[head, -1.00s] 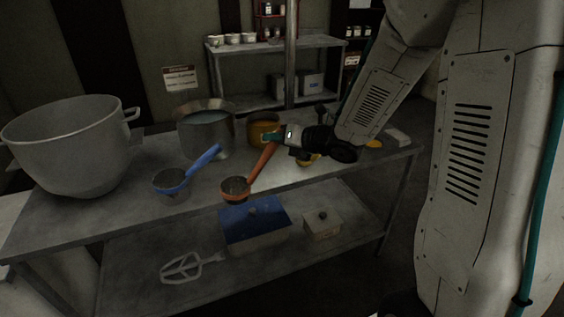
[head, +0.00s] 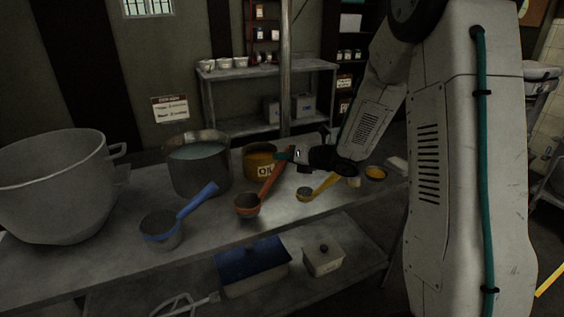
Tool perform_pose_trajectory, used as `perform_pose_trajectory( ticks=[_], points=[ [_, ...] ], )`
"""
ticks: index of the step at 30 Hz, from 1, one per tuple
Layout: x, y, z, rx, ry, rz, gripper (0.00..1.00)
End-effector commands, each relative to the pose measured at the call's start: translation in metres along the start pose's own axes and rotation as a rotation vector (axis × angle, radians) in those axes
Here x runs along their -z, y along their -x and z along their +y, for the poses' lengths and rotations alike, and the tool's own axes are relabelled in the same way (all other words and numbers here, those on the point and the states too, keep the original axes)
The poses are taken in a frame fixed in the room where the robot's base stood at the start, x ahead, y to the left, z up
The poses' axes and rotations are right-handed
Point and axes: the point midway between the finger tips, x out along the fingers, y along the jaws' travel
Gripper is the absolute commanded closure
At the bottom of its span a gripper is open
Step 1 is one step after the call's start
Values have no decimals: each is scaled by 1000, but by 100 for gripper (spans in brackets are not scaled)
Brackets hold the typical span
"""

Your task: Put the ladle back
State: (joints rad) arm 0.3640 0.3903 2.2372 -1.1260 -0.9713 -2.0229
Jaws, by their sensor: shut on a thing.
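My gripper (head: 284,157) is shut on the upper end of the orange ladle's handle. The orange ladle (head: 247,204) slants, with its cup low at the left and its handle rising to the right. Its cup shows over the worktop; I cannot tell whether it touches. A blue ladle (head: 162,231) stands on the table to the left, and a yellow-handled ladle (head: 305,194) stands to the right. Behind are a grey pot of pale liquid (head: 199,171) and an ochre pot with a label (head: 258,163).
A large grey bowl (head: 52,190) fills the table's left end. A small yellow-filled dish (head: 375,173) is at the right. A blue-lidded box (head: 252,265) and a pale box (head: 323,259) sit on the lower shelf. Bare worktop (head: 222,222) lies between the blue and orange ladles.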

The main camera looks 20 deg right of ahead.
Motion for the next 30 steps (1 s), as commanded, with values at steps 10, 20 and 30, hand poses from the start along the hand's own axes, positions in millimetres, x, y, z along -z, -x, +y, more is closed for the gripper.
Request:
perform_pose_trajectory(
  ticks=[10,20,30],
  points=[
    [10,0,-16,7,-2,-9,100],
    [13,-3,-15,4,-1,-6,54],
    [11,10,-14,7,-2,-8,54]
  ],
)
